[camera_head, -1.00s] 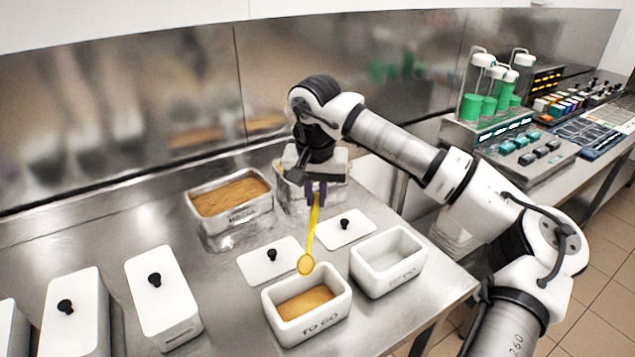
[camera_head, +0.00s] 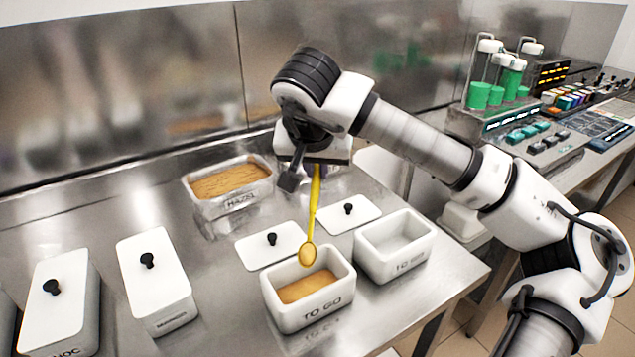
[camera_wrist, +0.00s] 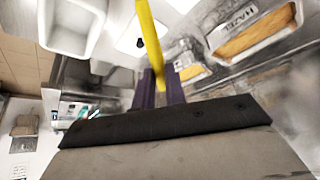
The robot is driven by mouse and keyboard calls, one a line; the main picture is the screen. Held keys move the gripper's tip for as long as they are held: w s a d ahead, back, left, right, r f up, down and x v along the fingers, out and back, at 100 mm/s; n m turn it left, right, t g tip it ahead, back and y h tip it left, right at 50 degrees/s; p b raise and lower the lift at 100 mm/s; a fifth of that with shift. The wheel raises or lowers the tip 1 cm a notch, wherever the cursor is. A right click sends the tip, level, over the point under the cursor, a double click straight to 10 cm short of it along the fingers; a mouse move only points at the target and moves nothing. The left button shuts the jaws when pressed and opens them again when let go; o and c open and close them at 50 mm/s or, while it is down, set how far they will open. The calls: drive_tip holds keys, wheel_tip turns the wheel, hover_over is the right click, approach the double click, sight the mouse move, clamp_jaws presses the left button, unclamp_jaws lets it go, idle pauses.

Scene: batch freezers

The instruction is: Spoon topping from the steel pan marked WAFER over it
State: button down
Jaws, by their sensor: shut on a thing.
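My gripper (camera_head: 316,168) is shut on the yellow spoon (camera_head: 314,205), which hangs bowl-down. The spoon's bowl (camera_head: 307,255) appears at the back rim of the white TO GO tub (camera_head: 327,312); whether it carries topping is unclear. Tan-brown filling (camera_head: 308,291) lies inside that tub. My gripper and wrist mostly hide a second steel pan in the head view. In the wrist view, a steel pan with tan contents (camera_wrist: 192,72) shows beside the HAZEL pan (camera_wrist: 291,16); no WAFER marking is readable. The purple fingers (camera_wrist: 160,92) hold the spoon there.
The steel HAZEL pan (camera_head: 236,202) stands at back left. An empty white tub (camera_head: 402,262) is right of the filled one. Two loose white lids (camera_head: 262,254) (camera_head: 335,217) lie behind the tubs. Lidded white tubs (camera_head: 157,300) stand left. A dispenser station (camera_head: 500,110) is at back right.

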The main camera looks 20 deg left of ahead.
drive_tip(key=shift+s+d+r+t+y+b, duration=0.15)
drive_tip(key=shift+s+r+t+b, duration=0.4)
drive_tip(key=shift+b, duration=0.45)
drive_tip(key=shift+s+d+r+t+y+b, duration=0.2)
drive_tip(key=shift+s+r+t+b, duration=0.1)
drive_tip(key=shift+s+t+b, duration=0.55)
drive_tip(key=shift+s+d+r+t+y+b, duration=0.15)
drive_tip(key=shift+s+r+t+b, duration=0.35)
drive_tip(key=shift+b, duration=0.6)
drive_tip(key=s+d+r+t+y+b, duration=0.1)
drive_tip(key=s+r+t+b, duration=0.1)
drive_tip(key=s+t+b, duration=0.2)
drive_tip(key=shift+b+v, duration=0.8)
drive_tip(key=shift+b, duration=0.85)
drive_tip(key=shift+f, duration=0.1)
drive_tip(key=shift+s+d, duration=0.1)
